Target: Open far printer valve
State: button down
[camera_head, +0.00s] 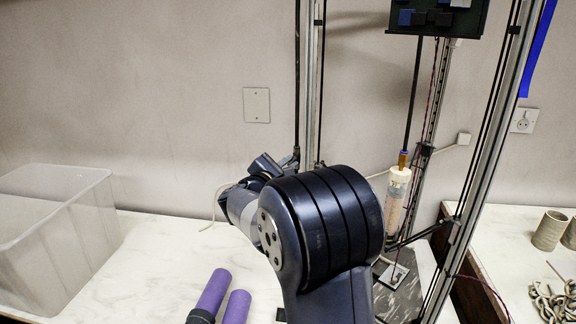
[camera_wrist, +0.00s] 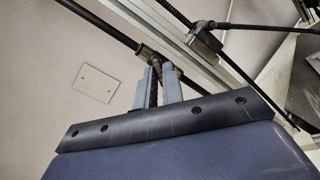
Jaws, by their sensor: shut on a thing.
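The far printer valve (camera_wrist: 148,53) is a small metal fitting on a dark rod or hose beside the silver printer post, seen in the wrist view. In the head view it shows only as a small dark joint (camera_head: 296,152) at the post, partly hidden by my wrist. My gripper (camera_wrist: 158,78) reaches up to it with both grey fingers close together, shut on a small part of the valve just below the rod. The exact part between the fingertips is hard to make out.
A clear plastic bin (camera_head: 62,240) stands on the white table at left. Purple cylinders (camera_head: 214,291) lie near the front. A clay syringe (camera_head: 396,197) hangs right of my arm between printer posts (camera_head: 487,150). Clay pieces (camera_head: 549,231) sit on the far-right table.

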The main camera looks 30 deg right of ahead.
jog(key=shift+n, duration=0.4)
jog(key=n+p, duration=0.2)
jog(key=shift+r+n, duration=0.1)
jog(key=shift+n, duration=0.3)
jog(key=shift+n+p, duration=0.95)
jog(key=shift+n, duration=0.85)
jog(key=c, duration=1.5)
grip_release()
jog(key=shift+c, duration=0.2)
jog(key=shift+a, duration=0.1)
